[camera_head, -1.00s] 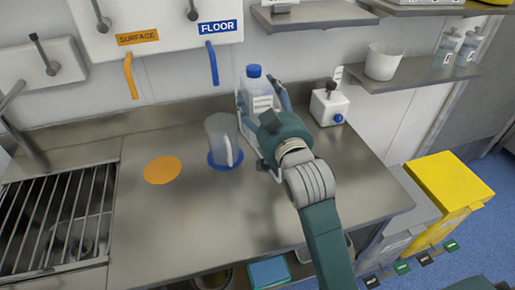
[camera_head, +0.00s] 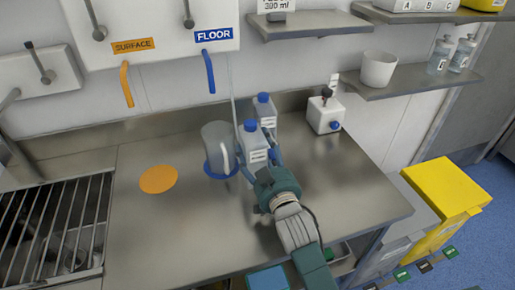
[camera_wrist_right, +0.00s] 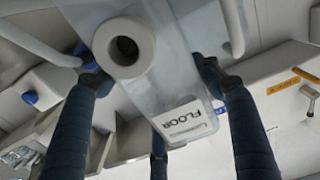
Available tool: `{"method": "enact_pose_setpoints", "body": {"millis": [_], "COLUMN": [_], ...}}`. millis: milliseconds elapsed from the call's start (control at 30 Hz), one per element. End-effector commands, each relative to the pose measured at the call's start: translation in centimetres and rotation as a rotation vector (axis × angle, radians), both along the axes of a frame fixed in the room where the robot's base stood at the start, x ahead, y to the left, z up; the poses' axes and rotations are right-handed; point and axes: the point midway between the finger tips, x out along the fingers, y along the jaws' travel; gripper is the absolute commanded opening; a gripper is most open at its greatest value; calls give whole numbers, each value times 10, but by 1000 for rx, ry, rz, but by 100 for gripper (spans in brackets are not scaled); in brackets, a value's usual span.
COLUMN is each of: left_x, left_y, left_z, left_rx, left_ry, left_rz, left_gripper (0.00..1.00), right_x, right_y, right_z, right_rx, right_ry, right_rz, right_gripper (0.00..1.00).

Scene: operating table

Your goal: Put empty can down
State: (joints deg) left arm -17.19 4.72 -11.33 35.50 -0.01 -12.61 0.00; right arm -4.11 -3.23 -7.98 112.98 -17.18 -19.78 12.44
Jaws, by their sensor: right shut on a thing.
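My right gripper (camera_head: 262,158) is shut on a translucent can (camera_head: 254,142) with a blue top and a white label, upright over the counter. Whether its base touches the counter is hard to tell. In the right wrist view, the fingers (camera_wrist_right: 152,72) stand on both sides of the can (camera_wrist_right: 165,85), whose label reads FLOOR; a white ring with a dark hole shows against it. A second, similar can (camera_head: 265,112) with a blue cap stands just behind the held one. My left gripper is not in view.
A clear jug (camera_head: 218,146) is just left of the held can, on a blue disc (camera_head: 210,172). An orange disc (camera_head: 158,179) lies further left. A white dispenser box (camera_head: 325,115) stands at the back right. The counter (camera_head: 345,185) is clear on the right.

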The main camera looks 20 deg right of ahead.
Motion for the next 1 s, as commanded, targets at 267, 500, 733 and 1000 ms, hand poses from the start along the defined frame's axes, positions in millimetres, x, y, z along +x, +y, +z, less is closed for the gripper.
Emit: {"method": "enact_pose_setpoints", "body": {"millis": [267,500,733,1000], "left_x": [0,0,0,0], "left_y": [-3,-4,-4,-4], "left_z": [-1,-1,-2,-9], "left_rx": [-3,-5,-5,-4], "left_ry": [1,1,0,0], "left_rz": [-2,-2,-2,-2], "left_gripper": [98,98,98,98], "right_x": [0,0,-9,-65], "right_y": [0,0,0,-2], "right_z": [-2,-2,-1,-2], "right_rx": [0,0,0,1], "right_ry": [0,0,2,3], "right_rz": [0,0,0,0], "right_gripper": [77,84,84,84]}}
